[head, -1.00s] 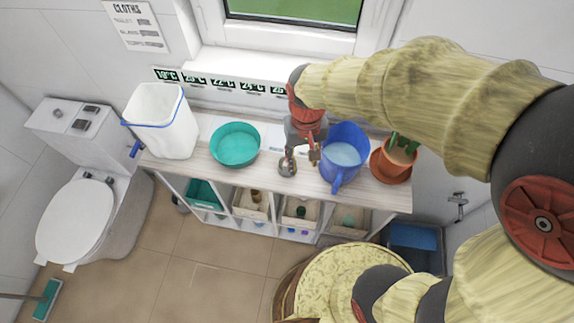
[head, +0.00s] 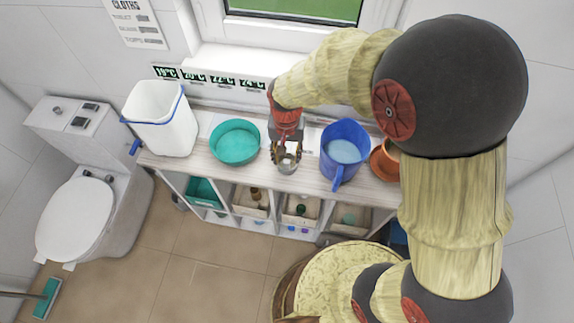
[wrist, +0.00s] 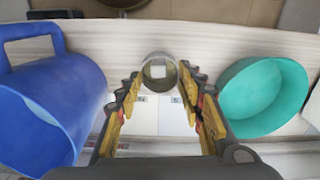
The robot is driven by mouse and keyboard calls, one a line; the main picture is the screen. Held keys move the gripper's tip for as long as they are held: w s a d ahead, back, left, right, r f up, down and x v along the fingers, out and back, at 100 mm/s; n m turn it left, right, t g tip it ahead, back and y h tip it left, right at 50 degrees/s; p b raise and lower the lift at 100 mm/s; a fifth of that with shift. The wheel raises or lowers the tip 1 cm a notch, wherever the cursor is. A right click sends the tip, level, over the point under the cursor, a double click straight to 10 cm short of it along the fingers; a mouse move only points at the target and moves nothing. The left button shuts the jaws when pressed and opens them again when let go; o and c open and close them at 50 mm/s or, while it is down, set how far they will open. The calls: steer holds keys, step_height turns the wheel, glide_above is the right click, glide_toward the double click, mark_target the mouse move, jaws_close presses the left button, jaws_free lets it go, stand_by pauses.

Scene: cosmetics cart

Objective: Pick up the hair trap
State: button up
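The hair trap appears to be the small round metal cup (head: 287,164) on the shelf top, near its front edge, between the teal bowl and the blue jug. In the wrist view the metal cup (wrist: 160,72) lies ahead between the finger ends, its round opening facing the camera. My gripper (head: 286,152) is at the cup, with its fingers spread. In the wrist view my gripper (wrist: 160,92) is open, one finger on each side of the cup. I cannot tell whether the fingers touch it.
The teal bowl (head: 234,142) stands left of the gripper and the blue jug (head: 344,152) right. A white bin (head: 162,120) is at the left end of the shelf, and an orange pot (head: 384,162) is at the right, partly hidden by my arm. Cubbies with baskets (head: 250,203) are below.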

mark_target(287, 160)
step_height(287, 160, down, 3)
steer(key=shift+f, duration=0.1)
steer(key=shift+s, duration=0.1)
steer(key=c, duration=0.3)
jaws_close()
